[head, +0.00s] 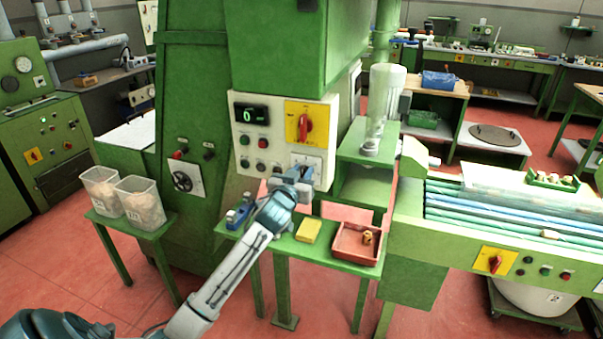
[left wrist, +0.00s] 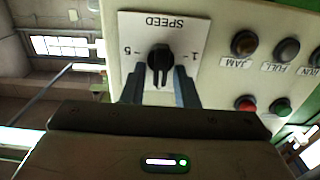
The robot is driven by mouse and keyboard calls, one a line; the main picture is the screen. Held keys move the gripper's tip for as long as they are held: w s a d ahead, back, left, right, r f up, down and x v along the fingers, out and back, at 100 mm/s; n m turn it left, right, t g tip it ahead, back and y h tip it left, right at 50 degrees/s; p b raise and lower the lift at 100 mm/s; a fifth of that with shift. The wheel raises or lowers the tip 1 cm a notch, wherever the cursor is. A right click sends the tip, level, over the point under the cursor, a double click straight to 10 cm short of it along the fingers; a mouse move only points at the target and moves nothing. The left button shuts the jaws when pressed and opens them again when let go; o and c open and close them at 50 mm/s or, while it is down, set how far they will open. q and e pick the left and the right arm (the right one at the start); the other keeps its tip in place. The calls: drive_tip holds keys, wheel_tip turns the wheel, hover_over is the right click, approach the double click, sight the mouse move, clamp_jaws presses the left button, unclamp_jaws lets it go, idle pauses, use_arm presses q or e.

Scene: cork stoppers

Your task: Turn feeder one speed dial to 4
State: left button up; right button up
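The speed dial (left wrist: 160,65) is a black knob on a white plate in the left wrist view. Its plate reads SPEED upside down, with 5 at picture left and 1 at right. The knob's grip bar stands about upright in that picture. My left gripper (left wrist: 160,85) has one finger on each side of the knob, with a slim gap seeming to show, so it looks open. In the head view my left gripper (head: 305,174) is at the lower part of the white control panel (head: 270,147) and partly covers the dial plate. My right gripper is not in view.
The panel bears a display (head: 250,114) reading 0, a red switch on a yellow plate (head: 305,122) and several buttons. Below is a green shelf with a yellow block (head: 308,230) and a red tray (head: 345,250). A conveyor (head: 500,215) stands at right.

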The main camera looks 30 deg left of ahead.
use_arm(q)
drive_tip(key=shift+m, duration=0.3)
drive_tip(key=shift+c, duration=0.2)
drive_tip(key=m, duration=0.1)
drive_tip(key=m+p, duration=0.1)
drive_tip(key=m, duration=0.1)
drive_tip(key=m+p, duration=0.1)
drive_tip(key=shift+d+m, duration=0.25)
drive_tip(key=shift+m, duration=0.05)
drive_tip(key=shift+w+d+f+m+p, duration=0.1)
drive_tip(key=shift+m+p, duration=0.5)
drive_tip(key=shift+m, duration=0.5)
drive_tip(key=shift+d+f+m+p, duration=0.1)
drive_tip(key=shift+m+p, duration=0.5)
drive_tip(key=shift+m, duration=0.5)
drive_tip(key=o, duration=0.7)
